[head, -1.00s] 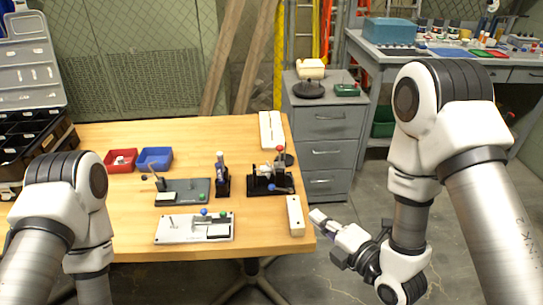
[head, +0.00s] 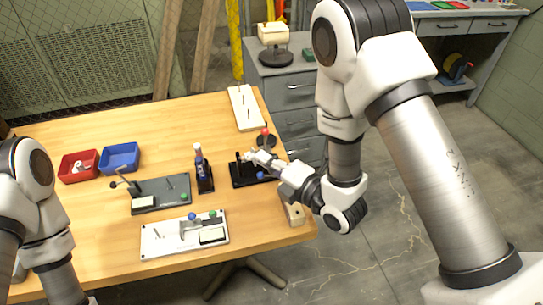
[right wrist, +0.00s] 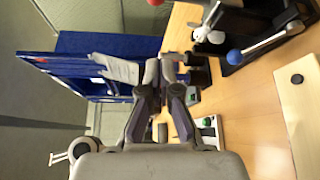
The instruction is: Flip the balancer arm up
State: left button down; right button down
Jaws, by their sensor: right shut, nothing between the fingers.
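I cannot tell for sure which part is the balancer arm. A black-based device (head: 238,180) stands at the right of the table, with a red ball knob (head: 265,131) and a blue ball knob (head: 260,175). The gripper also shows in the right wrist view (right wrist: 165,68), left of the device. My left gripper is out of view.
Left of the device are a small upright stand (head: 203,172), a grey-based lever fixture (head: 160,198) and a white-based fixture (head: 185,236). Red (head: 79,166) and blue (head: 119,158) bins sit farther left. A pale block (head: 293,211) lies at the right edge. The table's front left is clear.

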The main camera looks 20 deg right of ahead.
aim_at(265, 144)
jog(key=w+p, duration=0.1)
jog(key=w, duration=0.2)
jog(key=w+d+p, duration=0.1)
jog(key=w, duration=0.2)
jog(key=shift+w+d+r, duration=0.1)
jog(key=shift+w+r, duration=0.05)
jog(key=shift+a, duration=0.25)
jog(key=shift+w+d, duration=0.1)
